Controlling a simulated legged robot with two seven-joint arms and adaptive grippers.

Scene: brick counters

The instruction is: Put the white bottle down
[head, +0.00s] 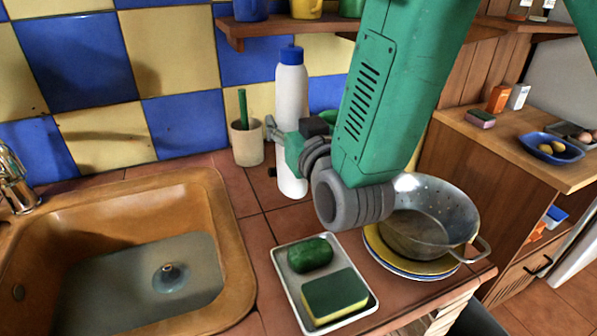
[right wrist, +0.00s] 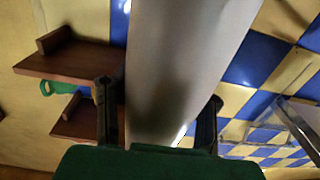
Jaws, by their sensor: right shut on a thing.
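The white bottle (head: 291,95) with a blue cap stands upright at the back of the tiled counter, right of the sink. My right gripper (head: 283,150) is shut on its middle, and part of the gripper and wrist covers the bottle's right side. In the right wrist view the bottle (right wrist: 180,70) fills the middle, between the two fingers (right wrist: 160,120). The bottle's lower end shows close to the counter in the head view; I cannot tell whether it touches. My left gripper is not in view.
A cup with a green stick (head: 247,142) stands just left of the bottle. A tray (head: 287,293) with a sponge and a green object lies in front. A metal colander (head: 428,215) sits on plates at right. The sink (head: 238,262) is at left. A shelf (head: 285,28) hangs above.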

